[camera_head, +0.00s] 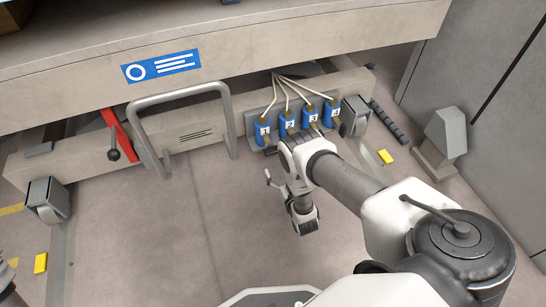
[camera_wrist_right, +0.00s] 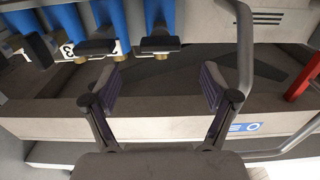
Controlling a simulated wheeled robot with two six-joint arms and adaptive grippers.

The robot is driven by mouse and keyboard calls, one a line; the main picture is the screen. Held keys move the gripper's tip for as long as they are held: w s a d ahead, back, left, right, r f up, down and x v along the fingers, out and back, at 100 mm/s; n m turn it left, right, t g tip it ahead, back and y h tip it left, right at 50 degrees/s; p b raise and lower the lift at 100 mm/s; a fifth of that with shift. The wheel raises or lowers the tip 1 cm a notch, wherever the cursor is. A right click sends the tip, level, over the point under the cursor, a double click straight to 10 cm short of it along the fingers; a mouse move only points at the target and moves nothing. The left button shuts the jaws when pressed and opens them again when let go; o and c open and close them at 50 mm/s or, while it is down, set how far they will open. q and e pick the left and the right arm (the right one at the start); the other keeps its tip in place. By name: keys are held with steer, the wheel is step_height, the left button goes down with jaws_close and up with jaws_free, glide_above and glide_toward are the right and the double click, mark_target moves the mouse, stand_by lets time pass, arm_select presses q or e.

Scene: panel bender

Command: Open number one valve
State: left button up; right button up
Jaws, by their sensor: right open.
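The number one valve (camera_head: 262,139) is blue with a white label "1". It is the leftmost of several numbered valves on a grey plate in the head view. In the right wrist view it appears to be the rightmost blue valve (camera_wrist_right: 160,14), with a dark lever (camera_wrist_right: 160,45) across its end. My right gripper (camera_head: 270,179) is below the valves in the head view, partly hidden by its own wrist. In the right wrist view my right gripper (camera_wrist_right: 158,88) has its fingers wide apart and empty, with the lever ahead of the gap, apart from both fingers. My left gripper is not in view.
Valves two (camera_head: 287,125), three (camera_head: 309,117) and four (camera_head: 331,111) stand close beside valve one. A grey tubular handle (camera_head: 182,92) is to the left, and a red bar (camera_head: 118,134) farther left. The machine bed (camera_head: 300,40) overhangs above. The floor below is mostly clear.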

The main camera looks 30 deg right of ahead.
mark_target(273, 154)
steer(key=b+x, duration=0.3)
steer(key=x, duration=0.3)
steer(key=shift+w+d, duration=0.1)
steer(key=shift+w, duration=0.3)
steer(key=shift+w+r, duration=0.15)
steer(key=shift+w, duration=0.25)
steer(key=c, duration=1.2)
